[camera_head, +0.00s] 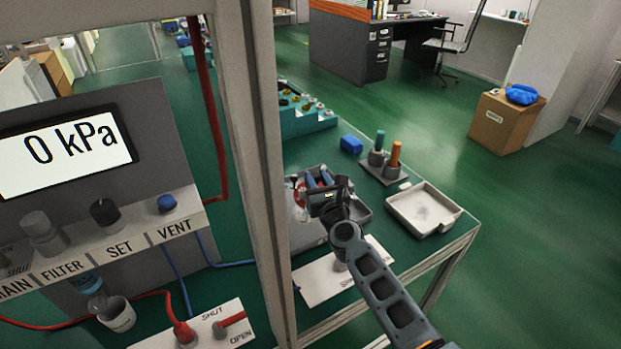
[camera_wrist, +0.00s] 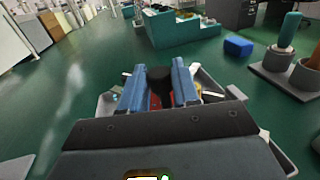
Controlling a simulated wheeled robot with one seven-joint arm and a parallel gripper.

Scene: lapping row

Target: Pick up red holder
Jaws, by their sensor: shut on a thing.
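My gripper (camera_head: 319,180) is over a grey tray (camera_head: 365,217) on the green bench in the head view. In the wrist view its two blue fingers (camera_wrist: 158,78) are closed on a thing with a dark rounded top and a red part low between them. This looks like the red holder (camera_wrist: 155,101), mostly hidden by the fingers and the gripper body. Whether it touches the tray floor cannot be told. Other small items lie in the tray, partly hidden by my arm.
A white tray (camera_head: 424,209) stands to the right, near the bench edge. Behind are a blue block (camera_head: 351,144), a stand with green and orange handles (camera_head: 385,174) and a teal stepped rack (camera_head: 304,122). A grey frame post (camera_head: 258,150) rises left of the arm.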

